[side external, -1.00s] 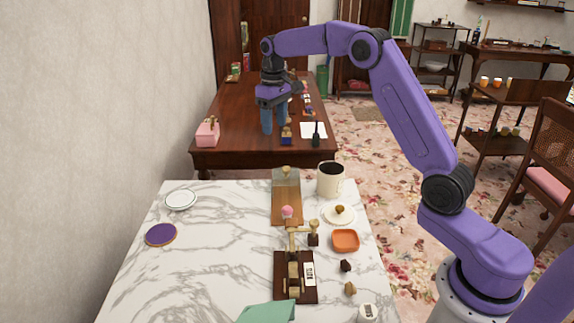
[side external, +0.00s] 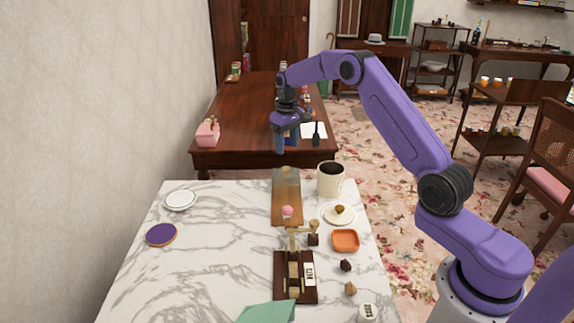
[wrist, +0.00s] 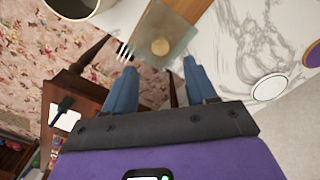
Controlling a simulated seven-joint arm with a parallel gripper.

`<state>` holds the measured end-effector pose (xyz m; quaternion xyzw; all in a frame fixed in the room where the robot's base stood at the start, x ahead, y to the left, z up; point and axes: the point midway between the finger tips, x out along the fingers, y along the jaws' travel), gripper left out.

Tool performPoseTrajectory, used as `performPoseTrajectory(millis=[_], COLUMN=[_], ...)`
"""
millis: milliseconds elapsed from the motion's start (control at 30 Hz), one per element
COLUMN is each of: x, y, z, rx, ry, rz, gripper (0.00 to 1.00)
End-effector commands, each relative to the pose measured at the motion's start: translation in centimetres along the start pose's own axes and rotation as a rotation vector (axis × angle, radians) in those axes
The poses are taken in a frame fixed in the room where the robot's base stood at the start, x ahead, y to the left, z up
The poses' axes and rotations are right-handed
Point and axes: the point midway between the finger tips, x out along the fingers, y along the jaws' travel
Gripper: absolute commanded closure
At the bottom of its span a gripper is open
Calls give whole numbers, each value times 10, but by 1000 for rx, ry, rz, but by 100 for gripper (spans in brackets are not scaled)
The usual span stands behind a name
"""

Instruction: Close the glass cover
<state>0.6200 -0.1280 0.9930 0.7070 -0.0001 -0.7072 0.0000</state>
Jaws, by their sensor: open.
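The glass cover (side external: 286,182) is a clear pane with a round knob (side external: 286,172), at the far end of a brown wooden board (side external: 287,208) on the marble table. A small pink item (side external: 288,212) sits on the near part of the board, clear of the pane. In the wrist view the glass cover (wrist: 178,22) and its round knob (wrist: 160,47) lie just beyond my fingertips. My gripper (side external: 286,143) is open and empty, in the air beyond the far edge of the marble table. It also shows in the wrist view (wrist: 158,68), its fingers apart.
A plate with a small item (side external: 339,215), an orange dish (side external: 345,240) and a balance-like wooden stand (side external: 295,275) are nearer. The left of the marble table is mostly clear, with a white plate (side external: 181,200) and purple disc (side external: 161,234).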

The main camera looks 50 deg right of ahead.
Motion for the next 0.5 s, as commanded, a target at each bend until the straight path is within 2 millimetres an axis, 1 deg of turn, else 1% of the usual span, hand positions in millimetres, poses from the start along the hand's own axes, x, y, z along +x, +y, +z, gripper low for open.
performPoseTrajectory(millis=[33,233,400,500], x=[11,47,69,77], y=[0,0,0,0], z=[1,1,0,0], rx=[0,0,1,1], ry=[-4,-3,-2,-1], rz=[-1,-1,0,0], gripper=[44,44,44,44])
